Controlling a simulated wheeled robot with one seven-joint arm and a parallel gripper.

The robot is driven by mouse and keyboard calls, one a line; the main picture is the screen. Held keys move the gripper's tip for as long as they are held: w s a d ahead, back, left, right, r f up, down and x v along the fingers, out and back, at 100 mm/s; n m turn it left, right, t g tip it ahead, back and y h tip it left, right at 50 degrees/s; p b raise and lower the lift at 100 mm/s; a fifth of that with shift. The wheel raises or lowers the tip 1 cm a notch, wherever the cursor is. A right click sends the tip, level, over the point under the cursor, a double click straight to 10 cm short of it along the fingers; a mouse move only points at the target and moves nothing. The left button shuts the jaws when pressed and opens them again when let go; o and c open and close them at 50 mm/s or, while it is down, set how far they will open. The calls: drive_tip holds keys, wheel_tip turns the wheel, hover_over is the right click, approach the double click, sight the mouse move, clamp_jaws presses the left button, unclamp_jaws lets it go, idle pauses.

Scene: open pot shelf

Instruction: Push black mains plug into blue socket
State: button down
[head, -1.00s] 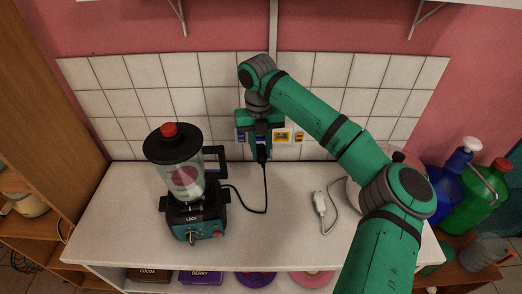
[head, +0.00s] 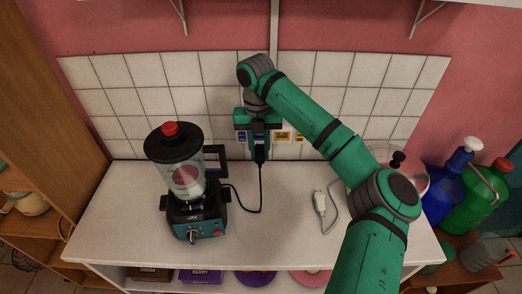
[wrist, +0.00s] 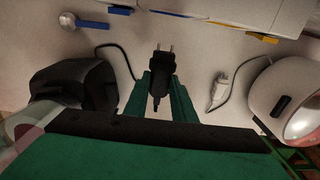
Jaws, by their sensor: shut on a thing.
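My gripper (head: 260,147) is shut on the black mains plug (wrist: 158,78), in front of the tiled wall above the white counter. In the wrist view the plug sits between my two green fingers, its two bare prongs pointing to the wall side with a gap ahead of them. Its cord hangs down and runs left to the blender. The blue socket (head: 242,137) is low on the tiles, partly hidden by my gripper. A blue strip (wrist: 168,14) shows ahead of the prongs; I cannot tell whether it is the socket's edge.
A blender (head: 190,190) stands on the counter (head: 275,240) left of my gripper. A yellow socket (head: 282,137) is to the right of the blue one. A white plug (head: 319,202) with a white cord lies on the counter to the right, near a lidded pot (head: 410,178).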

sight(260, 144)
drive_tip(key=shift+w, duration=0.1)
drive_tip(key=shift+w+a, duration=0.15)
drive_tip(key=shift+w, duration=1.1)
drive_tip(key=shift+w, duration=0.1)
idle(0.5)
drive_tip(key=shift+w, duration=0.3)
drive_tip(key=shift+w+a, duration=0.1)
drive_tip(key=shift+a, duration=0.1)
drive_tip(key=shift+w+d+r, duration=0.2)
drive_tip(key=shift+w, duration=0.1)
